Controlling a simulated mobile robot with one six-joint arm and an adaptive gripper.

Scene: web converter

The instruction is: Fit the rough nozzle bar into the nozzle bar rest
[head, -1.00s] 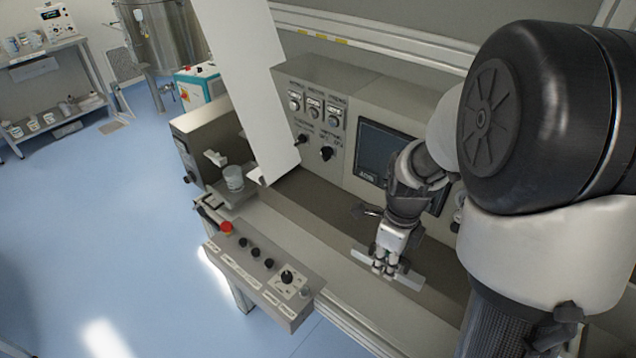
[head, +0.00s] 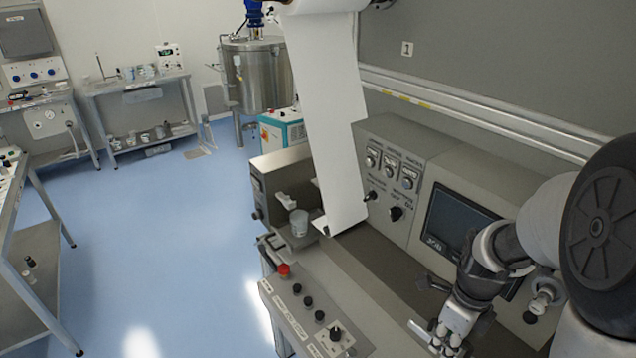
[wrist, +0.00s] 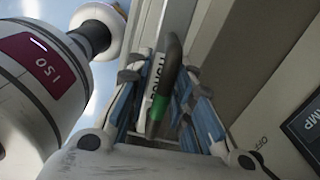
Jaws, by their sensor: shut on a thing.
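My gripper (head: 449,341) is low in the head view, over the grey ledge of the machine in front of its screen. It is shut on the nozzle bar, whose light grey end (head: 420,330) sticks out to the left of the fingers. In the wrist view, a dark piece with a green end (wrist: 160,100) lies between the blue-padded fingers, beside a white lettered label (wrist: 143,86). The lettering is too unclear to read for certain. The bar's right part is hidden in the head view. I cannot make out the nozzle bar rest for certain.
A white web (head: 335,120) hangs down to the machine. A clear beaker (head: 299,222) stands left of it, near a pale bracket (head: 288,199). A control box (head: 318,318) with a red button (head: 284,269) is at the front. Blue floor (head: 150,230) is open at left.

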